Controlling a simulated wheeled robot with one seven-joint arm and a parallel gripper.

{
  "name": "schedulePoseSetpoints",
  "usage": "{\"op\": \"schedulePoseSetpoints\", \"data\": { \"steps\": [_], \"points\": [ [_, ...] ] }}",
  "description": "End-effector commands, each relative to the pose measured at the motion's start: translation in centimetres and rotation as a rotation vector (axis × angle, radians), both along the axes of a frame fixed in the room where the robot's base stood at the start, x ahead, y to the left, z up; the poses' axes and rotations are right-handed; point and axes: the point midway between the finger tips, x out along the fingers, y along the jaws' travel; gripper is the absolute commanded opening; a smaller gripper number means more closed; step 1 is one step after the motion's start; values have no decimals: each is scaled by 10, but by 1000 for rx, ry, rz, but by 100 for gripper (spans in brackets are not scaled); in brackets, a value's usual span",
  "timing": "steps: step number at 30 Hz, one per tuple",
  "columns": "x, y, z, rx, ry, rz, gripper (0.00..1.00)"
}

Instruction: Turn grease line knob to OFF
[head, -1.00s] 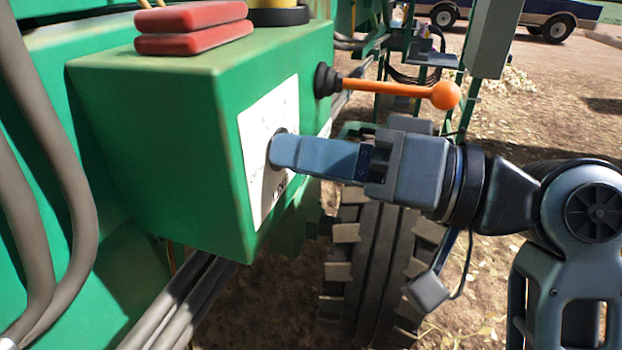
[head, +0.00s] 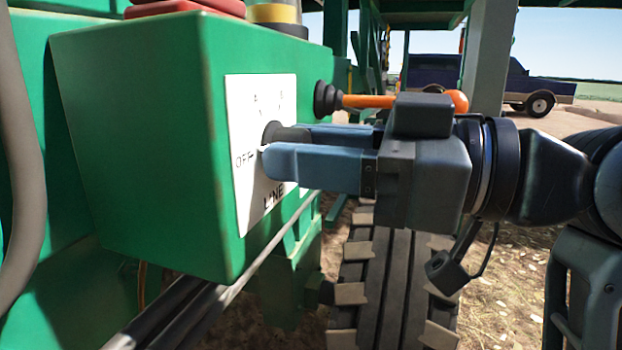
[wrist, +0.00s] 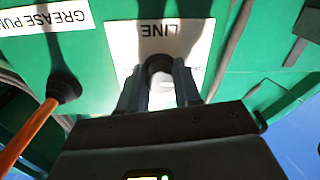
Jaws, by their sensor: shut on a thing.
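The grease line knob (head: 272,131) is dark and round, on a white label plate (head: 241,200) on the side of a green box. "OFF" is printed left of the knob and "LINE" below it. My gripper (head: 284,146) reaches in from the right with its two blue-grey fingers on either side of the knob, shut on it. The near finger hides part of the knob. In the wrist view the knob (wrist: 159,66) sits between the fingertips, with a pale patch on its near side. I cannot tell for sure where its pointer stands.
An orange lever (head: 368,101) sticks out just behind my gripper. The green box (head: 140,140) fills the left. A large tyre (head: 385,290) stands below my gripper. A truck (head: 515,85) is far off.

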Motion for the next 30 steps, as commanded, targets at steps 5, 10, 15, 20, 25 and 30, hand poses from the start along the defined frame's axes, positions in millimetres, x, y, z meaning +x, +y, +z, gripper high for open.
{"op": "schedulePoseSetpoints", "data": {
  "steps": [5,10,15,20,25,30],
  "points": [
    [0,1,-6,-32,-60,5,2],
    [0,1,-5,-44,-92,5,2],
    [0,1,-4,-48,-102,5,3],
    [0,1,-4,-48,-103,5,3],
    [0,1,-4,-48,-102,4,36],
    [0,1,-3,-45,-104,3,52]
  ]
}}
